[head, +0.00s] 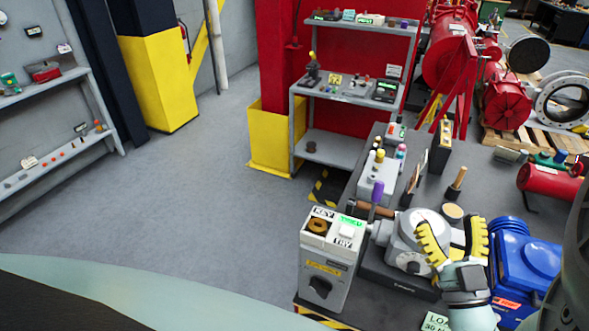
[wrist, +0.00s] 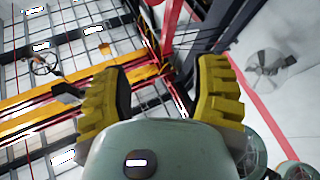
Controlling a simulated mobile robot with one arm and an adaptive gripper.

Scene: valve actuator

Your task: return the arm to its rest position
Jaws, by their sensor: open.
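My gripper (head: 453,243) has yellow ribbed fingers and shows at the lower right of the head view, above the workbench, in front of a grey rounded actuator (head: 402,233). The fingers are spread apart with nothing between them. In the wrist view my gripper (wrist: 163,90) is open and empty, with its fingers pointing toward the upper structure of the hall. The rest of my arm is mostly cut off at the lower right of the head view. Whether the fingers touch anything on the bench cannot be told.
A grey box with KEY and TRY labels (head: 327,257) stands at the bench's left end. A blue actuator (head: 524,257) is right of my gripper. A dark bench (head: 372,152) holds tools. Shelves (head: 318,92) stand behind; the floor (head: 190,210) at left is clear.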

